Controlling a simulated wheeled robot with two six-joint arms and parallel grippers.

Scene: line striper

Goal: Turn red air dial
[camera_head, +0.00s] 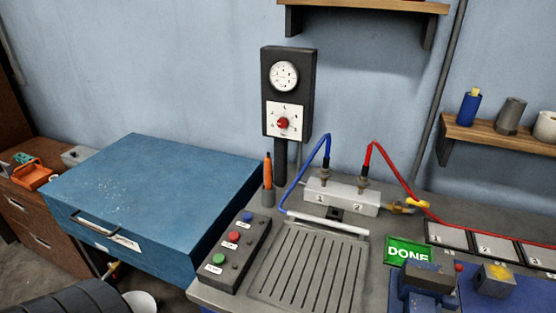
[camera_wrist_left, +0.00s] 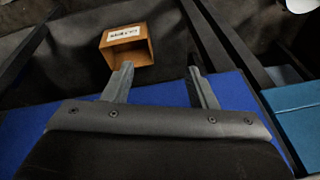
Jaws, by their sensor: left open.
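The red air dial (camera_head: 283,123) is a small red knob on a white square plate with markings. It sits on a black upright panel (camera_head: 289,75) behind the bench, below a round white gauge (camera_head: 284,76). In the left wrist view my left gripper (camera_wrist_left: 160,72) is open, its two fingers apart with nothing between them. It is far from the dial, which does not show in that view. In the head view neither gripper shows; a dark ribbed part of mine is at the lower left. My right gripper is not in view.
A blue chest (camera_head: 155,185) stands left of the bench. A button box (camera_head: 236,250), slotted plate (camera_head: 312,270) and grey manifold (camera_head: 340,196) with blue and red hoses lie before the panel. A green DONE sign (camera_head: 408,251) is at right. An orange-brown box (camera_wrist_left: 127,45) is beyond my left fingers.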

